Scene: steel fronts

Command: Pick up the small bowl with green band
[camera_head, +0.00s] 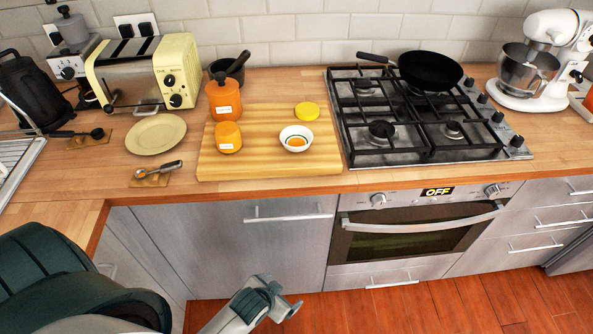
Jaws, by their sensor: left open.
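The small bowl with green band (296,132) is white with a thin dark green band inside and something orange-yellow in its bottom. It sits upright on the right part of the wooden board (250,172), on the counter. My left gripper (284,303) is at the bottom of the view, in front of the cabinet fronts and lower in the picture than the bowl. It is open, with nothing seen between its fingers, and well apart from the bowl. My right gripper is not in view.
On the board stand an orange jar (224,101), a smaller orange jar (228,138) and a yellow lid (307,111). A black mortar (229,70) is behind. The gas hob (420,125) is right of the board. A plate (156,134) and a spoon (158,172) lie left.

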